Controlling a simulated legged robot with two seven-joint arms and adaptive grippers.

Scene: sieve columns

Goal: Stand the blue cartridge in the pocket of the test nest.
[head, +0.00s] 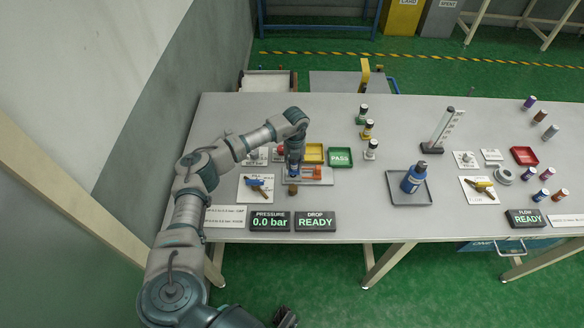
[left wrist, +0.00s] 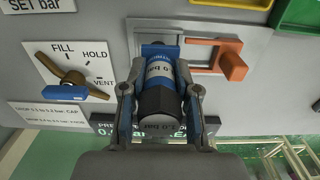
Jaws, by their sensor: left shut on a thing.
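In the head view this gripper (head: 293,170) is low over the left part of the table, at the test nest, a pale plate (head: 322,181) with an orange lever (head: 312,172). The nest also shows in the left wrist view (left wrist: 258,38). The cartridge's far end reaches over the plate's left part. The gripper and cartridge hide the pocket, and I cannot tell whether they touch.
A valve card (head: 257,188) with a blue-handled lever lies left of the nest. Pressure (head: 270,222) and drop (head: 315,222) displays stand in front. Yellow (head: 314,145) and green PASS (head: 340,149) trays sit behind. A blue bottle (head: 412,179) stands in a grey tray to the right.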

